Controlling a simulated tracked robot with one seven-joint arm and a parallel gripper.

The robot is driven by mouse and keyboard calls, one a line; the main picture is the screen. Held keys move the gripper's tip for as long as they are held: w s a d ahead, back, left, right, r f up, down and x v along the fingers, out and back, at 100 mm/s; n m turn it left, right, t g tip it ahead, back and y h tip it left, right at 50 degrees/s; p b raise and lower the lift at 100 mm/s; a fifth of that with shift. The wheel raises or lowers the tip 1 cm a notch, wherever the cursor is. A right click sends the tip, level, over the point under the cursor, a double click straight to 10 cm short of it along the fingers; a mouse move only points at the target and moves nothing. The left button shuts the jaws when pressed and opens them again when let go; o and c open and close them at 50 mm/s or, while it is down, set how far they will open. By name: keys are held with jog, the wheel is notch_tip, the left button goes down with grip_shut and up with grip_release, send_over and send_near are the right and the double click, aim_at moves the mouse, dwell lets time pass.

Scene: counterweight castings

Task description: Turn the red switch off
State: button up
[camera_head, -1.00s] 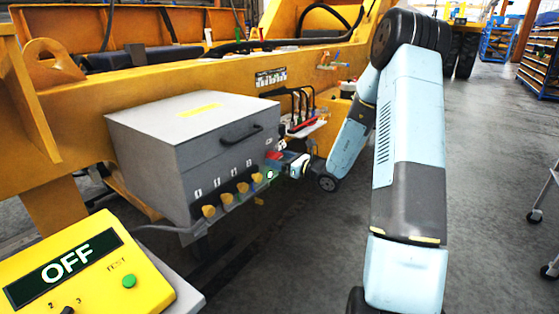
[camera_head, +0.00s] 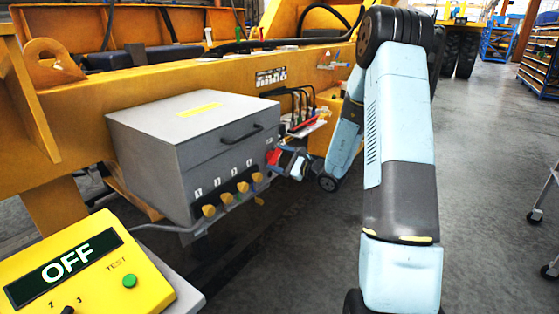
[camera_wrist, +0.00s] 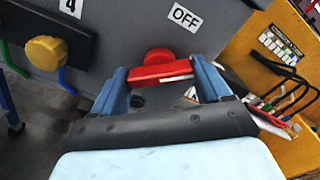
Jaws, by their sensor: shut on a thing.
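The red switch (camera_head: 272,158) is on the right side of the grey box (camera_head: 150,170). In the wrist view its round hub (camera_wrist: 158,56) and red bar handle (camera_wrist: 160,71) show against the grey panel, with a white OFF label (camera_wrist: 185,17) above and to the right. My gripper (camera_wrist: 162,80) has its two blue fingers at either end of the bar and is shut on it. In the head view my gripper (camera_head: 285,161) reaches the switch from the right, and the fingertips are too small to make out.
Yellow knobs (camera_head: 229,198) line the box front below number labels. A yellow test unit (camera_head: 85,270) at lower left displays OFF and has a green button. Cables and a small shelf (camera_head: 305,127) sit right of the box.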

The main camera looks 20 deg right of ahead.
jog(key=n, duration=0.5)
jog(key=shift+n, duration=0.3)
jog(key=shift+s+a+f+n, duration=0.1)
jog(key=shift+n, duration=1.05)
jog(key=shift+f+n, duration=0.1)
jog(key=shift+n, duration=1.05)
jog(key=o, duration=1)
jog(key=shift+r, duration=0.1)
jog(key=shift+s+d, duration=0.15)
jog(key=shift+d, duration=0.1)
jog(key=v, duration=1.3)
jog(key=shift+s, duration=0.15)
